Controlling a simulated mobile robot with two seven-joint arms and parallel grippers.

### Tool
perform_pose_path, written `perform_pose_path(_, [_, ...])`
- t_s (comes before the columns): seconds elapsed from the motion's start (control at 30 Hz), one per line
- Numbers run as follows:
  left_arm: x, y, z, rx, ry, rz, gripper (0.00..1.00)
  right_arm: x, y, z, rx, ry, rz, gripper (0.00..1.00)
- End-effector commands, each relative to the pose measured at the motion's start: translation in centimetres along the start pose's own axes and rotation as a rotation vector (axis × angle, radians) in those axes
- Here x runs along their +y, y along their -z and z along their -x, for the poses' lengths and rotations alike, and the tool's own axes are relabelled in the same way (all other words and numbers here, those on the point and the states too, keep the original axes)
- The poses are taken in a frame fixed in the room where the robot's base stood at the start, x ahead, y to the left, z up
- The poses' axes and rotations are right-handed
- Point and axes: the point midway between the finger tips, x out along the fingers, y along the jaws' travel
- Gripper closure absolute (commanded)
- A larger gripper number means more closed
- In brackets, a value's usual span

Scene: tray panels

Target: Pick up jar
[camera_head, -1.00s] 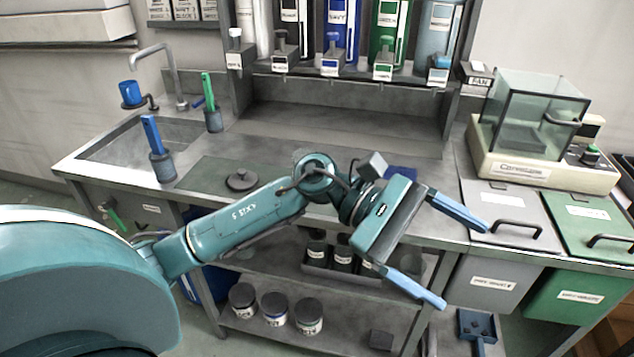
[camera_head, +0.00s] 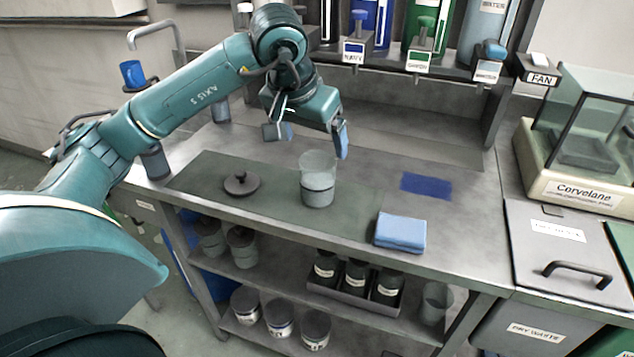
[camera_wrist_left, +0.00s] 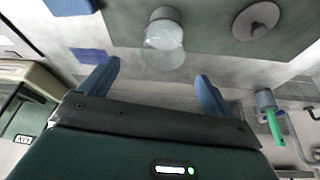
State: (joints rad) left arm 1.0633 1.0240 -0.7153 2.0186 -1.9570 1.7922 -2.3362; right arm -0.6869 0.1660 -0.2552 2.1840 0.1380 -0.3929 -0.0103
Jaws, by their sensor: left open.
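A clear glass jar (camera_head: 318,186) with a grey band round its lower part stands upright on the dark green mat on the counter. It also shows in the left wrist view (camera_wrist_left: 164,30), ahead of the fingers. My left gripper (camera_head: 310,138) is open and empty, above and a little behind the jar, apart from it. In the left wrist view its two blue fingers (camera_wrist_left: 157,76) are spread wide with nothing between them. A dark round lid with a knob (camera_head: 241,184) lies on the mat left of the jar. My right gripper is not in view.
A folded blue cloth (camera_head: 401,232) and a flat dark blue patch (camera_head: 427,186) lie to the right. Dispensers (camera_head: 424,45) hang at the back. More jars (camera_head: 279,318) stand on the lower shelves. The counter right of the jar has free room.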

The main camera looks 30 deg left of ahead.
Motion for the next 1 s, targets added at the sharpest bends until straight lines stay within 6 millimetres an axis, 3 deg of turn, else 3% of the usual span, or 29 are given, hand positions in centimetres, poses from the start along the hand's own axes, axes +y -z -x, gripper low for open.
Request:
perform_pose_path(0.6, [-0.3,-0.3,-7.2,-0.002,-0.004,0.001,0.11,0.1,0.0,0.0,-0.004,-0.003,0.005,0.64])
perform_pose_path(0.9, [-0.3,-0.3,-7.7,0.000,-0.004,0.001,0.11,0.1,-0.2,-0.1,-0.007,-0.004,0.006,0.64])
perform_pose_path(1.0, [-0.3,-0.3,-7.7,0.001,-0.004,0.001,0.19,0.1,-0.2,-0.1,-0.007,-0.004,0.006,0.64])
